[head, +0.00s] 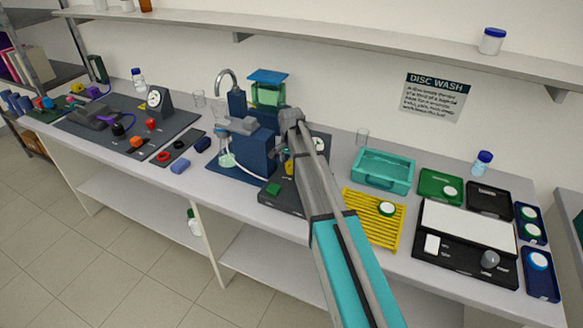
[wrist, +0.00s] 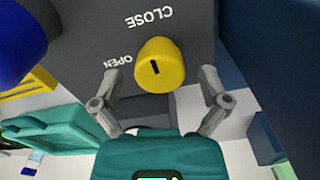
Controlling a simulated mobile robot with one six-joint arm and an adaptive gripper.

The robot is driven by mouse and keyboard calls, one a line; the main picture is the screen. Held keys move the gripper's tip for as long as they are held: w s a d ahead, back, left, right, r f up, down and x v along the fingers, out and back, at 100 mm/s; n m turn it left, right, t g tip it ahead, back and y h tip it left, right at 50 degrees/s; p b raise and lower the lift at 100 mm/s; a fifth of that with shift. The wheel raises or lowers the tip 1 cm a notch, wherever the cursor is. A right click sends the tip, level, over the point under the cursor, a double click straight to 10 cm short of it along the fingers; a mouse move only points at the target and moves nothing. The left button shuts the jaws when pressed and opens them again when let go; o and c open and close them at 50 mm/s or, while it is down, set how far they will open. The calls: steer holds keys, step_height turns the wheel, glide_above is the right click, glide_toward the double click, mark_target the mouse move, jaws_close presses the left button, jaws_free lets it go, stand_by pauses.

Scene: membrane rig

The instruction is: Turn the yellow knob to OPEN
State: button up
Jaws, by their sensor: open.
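The yellow knob (wrist: 160,65) sits on a dark grey panel (wrist: 205,25) in the wrist view, with a short black slanted mark on its face. The word OPEN (wrist: 118,61) is at its left and CLOSE (wrist: 150,17) above it, both upside down. My gripper (wrist: 158,74) is open, one finger on each side of the knob, with visible gaps to it in the picture. How deep the fingers reach around it, I cannot tell. In the head view my arm hides most of this area, and the fingers cannot be made out.
A blue rounded part (wrist: 20,40) is close at the left in the wrist view. In the head view a blue rig (head: 255,150) stands left of my arm. A teal tray (head: 382,172), yellow rack (head: 372,222) and black-based device (head: 462,268) are to the right.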

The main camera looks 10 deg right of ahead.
steer(key=shift+f, duration=0.15)
steer(key=c, duration=1.1)
steer(key=shift+n, duration=0.5)
steer(key=n, duration=0.7)
steer(key=shift+n, duration=0.4)
steer(key=n, duration=0.4)
steer(key=shift+n, duration=2.6)
